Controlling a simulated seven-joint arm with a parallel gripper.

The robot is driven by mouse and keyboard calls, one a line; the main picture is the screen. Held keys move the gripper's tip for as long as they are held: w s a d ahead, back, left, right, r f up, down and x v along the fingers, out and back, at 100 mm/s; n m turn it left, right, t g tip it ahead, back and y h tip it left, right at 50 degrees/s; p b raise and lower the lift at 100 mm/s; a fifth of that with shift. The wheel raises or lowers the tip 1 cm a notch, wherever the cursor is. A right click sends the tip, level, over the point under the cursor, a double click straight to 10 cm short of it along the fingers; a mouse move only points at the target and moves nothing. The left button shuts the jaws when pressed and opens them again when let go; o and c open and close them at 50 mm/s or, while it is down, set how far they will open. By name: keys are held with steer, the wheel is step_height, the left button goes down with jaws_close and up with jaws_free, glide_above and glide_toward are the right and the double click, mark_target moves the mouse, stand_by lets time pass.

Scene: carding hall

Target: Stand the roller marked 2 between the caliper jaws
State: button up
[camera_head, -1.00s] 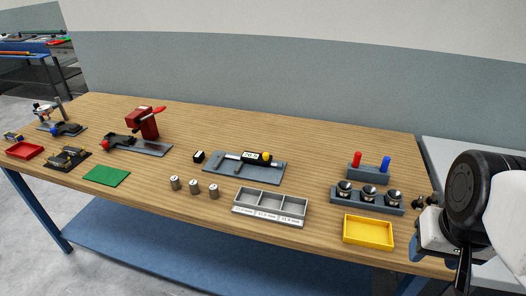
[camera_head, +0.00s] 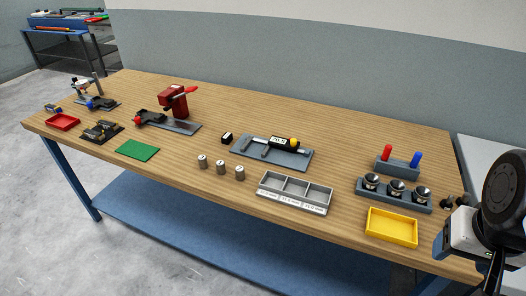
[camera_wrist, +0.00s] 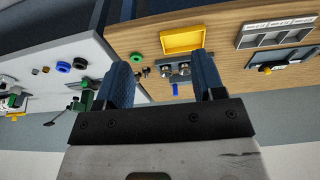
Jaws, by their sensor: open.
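Three small metal rollers stand upright in a row near the table's front: a left one (camera_head: 203,161), a middle one (camera_head: 221,167) and a right one (camera_head: 239,173). Their marks are too small to read, so I cannot tell which is marked 2. The caliper (camera_head: 285,144) lies on a grey base plate (camera_head: 297,163) behind them, with a display and a yellow knob. Its jaws are towards the left, and no roller shows between them. My gripper is at the far right, away from the rollers. In the wrist view my gripper (camera_wrist: 163,75) has its two blue fingers apart and empty.
A grey three-compartment tray (camera_head: 296,192) stands right of the rollers. A yellow tray (camera_head: 391,228) and a block with several metal cups (camera_head: 394,195) lie nearest my gripper. A green mat (camera_head: 137,149) and a red-handled device (camera_head: 173,101) are at left.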

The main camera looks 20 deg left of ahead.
steer(key=shift+w, duration=0.1)
steer(key=w+a+r+n, duration=0.2)
steer(key=w+a+n, duration=0.3)
steer(key=w+a, duration=0.6)
steer(key=n+g, duration=0.3)
steer(key=n, duration=1.2)
glide_above(241, 169)
steer(key=f, duration=1.7)
steer(key=shift+w+d+f, duration=0.1)
steer(key=shift+d+f, duration=0.2)
steer(key=shift+f, duration=0.05)
steer(key=shift+a+f, duration=0.25)
steer(key=shift+a, duration=0.15)
steer(key=shift+f, duration=0.1)
steer(key=shift+f, duration=1.15)
